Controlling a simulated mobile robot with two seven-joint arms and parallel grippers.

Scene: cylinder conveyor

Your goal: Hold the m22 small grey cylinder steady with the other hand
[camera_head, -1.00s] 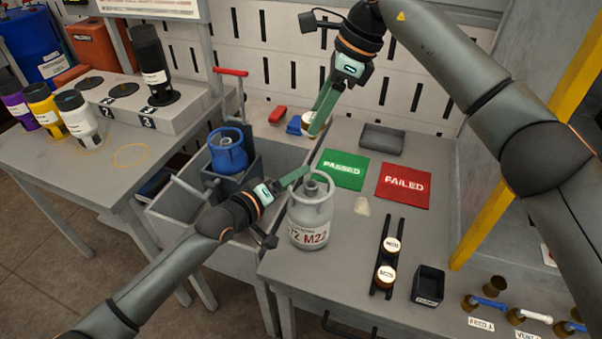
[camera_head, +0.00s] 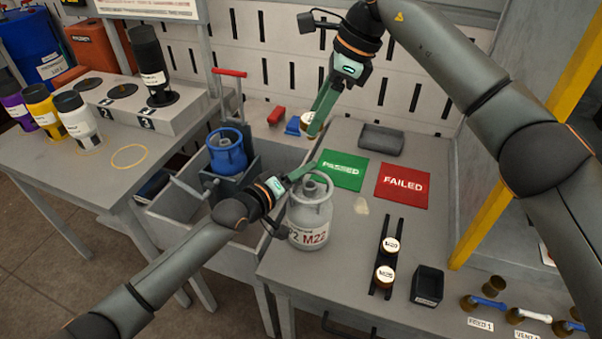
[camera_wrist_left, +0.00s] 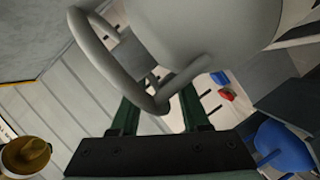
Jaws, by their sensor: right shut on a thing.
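The small grey cylinder (camera_head: 311,217), marked M22, stands upright on the front left of the work table. It has a ring-shaped collar on top. My left gripper (camera_head: 308,170) is at the collar's upper left. In the left wrist view, its two green fingers (camera_wrist_left: 160,115) are apart, with the cylinder's collar (camera_wrist_left: 110,65) close in front of and between them; contact is unclear. My right gripper (camera_head: 317,125) is farther back, shut on a small round pale-topped piece (camera_head: 306,118) that its fingers partly hide.
Green PASSED (camera_head: 343,170) and red FAILED (camera_head: 403,186) mats lie behind the cylinder. A black rack (camera_head: 381,262) with round pieces and a small black box (camera_head: 428,285) are to the right. A blue cylinder (camera_head: 227,154) sits in the left bin.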

